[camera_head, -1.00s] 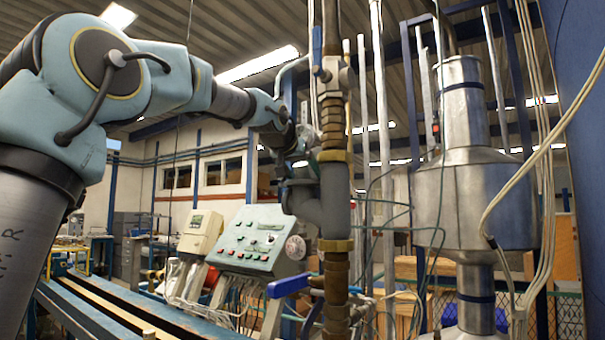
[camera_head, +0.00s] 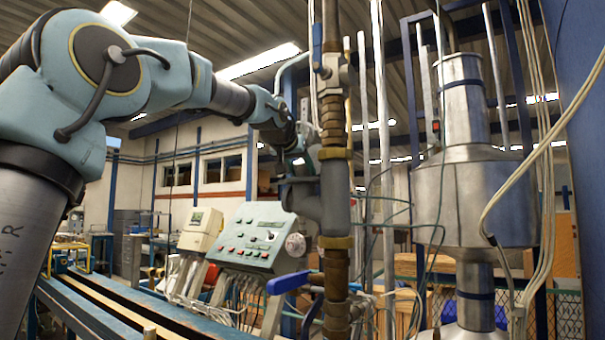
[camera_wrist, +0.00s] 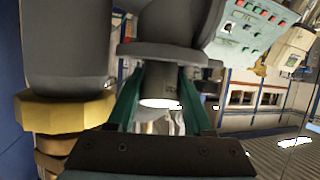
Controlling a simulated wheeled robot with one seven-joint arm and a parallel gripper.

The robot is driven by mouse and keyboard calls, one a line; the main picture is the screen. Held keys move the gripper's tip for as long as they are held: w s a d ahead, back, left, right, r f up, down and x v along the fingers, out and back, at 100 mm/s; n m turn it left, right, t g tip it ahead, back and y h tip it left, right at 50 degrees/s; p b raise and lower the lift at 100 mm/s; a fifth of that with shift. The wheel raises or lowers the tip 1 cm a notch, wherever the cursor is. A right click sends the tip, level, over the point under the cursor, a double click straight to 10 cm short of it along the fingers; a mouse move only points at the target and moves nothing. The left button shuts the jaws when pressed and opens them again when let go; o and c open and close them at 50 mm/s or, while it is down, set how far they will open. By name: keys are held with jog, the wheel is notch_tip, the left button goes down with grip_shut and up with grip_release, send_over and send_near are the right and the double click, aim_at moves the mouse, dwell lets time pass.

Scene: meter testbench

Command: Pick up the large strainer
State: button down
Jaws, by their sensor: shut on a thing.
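The large strainer (camera_head: 335,200) is a dark grey pipe fitting with a side branch that points up and to the left. It sits in the upright pipe between two brass nuts. In the wrist view its thick grey body (camera_wrist: 65,45) fills the upper left, and its branch (camera_wrist: 160,80) comes down between the fingers. My gripper (camera_head: 292,172) is at the branch, left of the pipe. In the wrist view its two green fingers (camera_wrist: 158,100) are shut on the branch, one on each side. The fingertips are partly hidden behind the branch's flange.
A brass nut (camera_wrist: 65,110) is close beside my gripper. The rusty upright pipe (camera_head: 332,120) runs above the strainer, with a blue-handled valve (camera_head: 288,283) below. A control panel (camera_head: 248,238) stands behind at lower left. A large metal tank (camera_head: 470,200) is at right.

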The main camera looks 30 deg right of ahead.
notch_tip(320, 180, up, 10)
jog(key=shift+p, duration=0.65)
